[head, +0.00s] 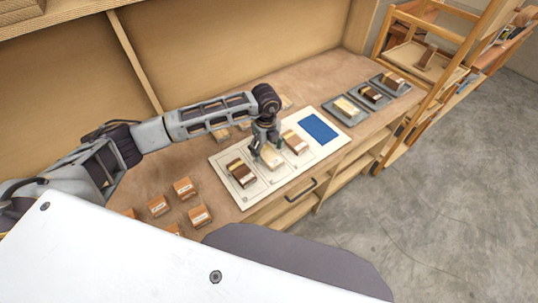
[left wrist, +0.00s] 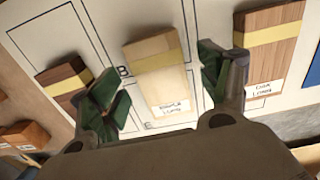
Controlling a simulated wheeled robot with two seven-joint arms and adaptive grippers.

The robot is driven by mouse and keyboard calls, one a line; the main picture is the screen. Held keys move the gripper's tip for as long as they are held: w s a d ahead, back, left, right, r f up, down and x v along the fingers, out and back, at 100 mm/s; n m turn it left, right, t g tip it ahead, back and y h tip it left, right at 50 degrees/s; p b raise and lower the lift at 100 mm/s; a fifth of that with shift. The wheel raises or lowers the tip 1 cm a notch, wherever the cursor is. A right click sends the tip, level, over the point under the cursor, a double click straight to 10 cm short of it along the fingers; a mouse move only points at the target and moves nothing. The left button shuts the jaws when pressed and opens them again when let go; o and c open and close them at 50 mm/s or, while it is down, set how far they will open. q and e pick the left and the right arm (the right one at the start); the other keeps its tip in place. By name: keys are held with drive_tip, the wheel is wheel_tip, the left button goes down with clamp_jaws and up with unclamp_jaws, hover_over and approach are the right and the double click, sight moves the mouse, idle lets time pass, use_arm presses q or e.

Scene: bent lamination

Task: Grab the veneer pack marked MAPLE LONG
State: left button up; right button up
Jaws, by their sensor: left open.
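The pale MAPLE LONG veneer pack (left wrist: 158,75), with a yellow band and a white label, lies on the white board in the middle of the left wrist view. In the head view the pale pack (head: 272,158) shows partly behind my gripper. My left gripper (head: 264,147) is open above the board. In the left wrist view its green-padded fingers (left wrist: 162,80) stand on either side of the pale pack, with gaps visible on both sides. My right gripper is not in view.
A dark brown pack (left wrist: 66,82) lies left of the pale one, and an OAK LONG pack (left wrist: 270,52) lies right. The white board (head: 222,160) also has a blue patch (head: 319,129). Small orange-brown blocks (head: 184,187) lie at left. Grey trays (head: 344,117) with packs stand at right.

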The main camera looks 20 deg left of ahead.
use_arm(q)
drive_tip(key=shift+f, duration=0.5)
drive_tip(key=c, duration=1.1)
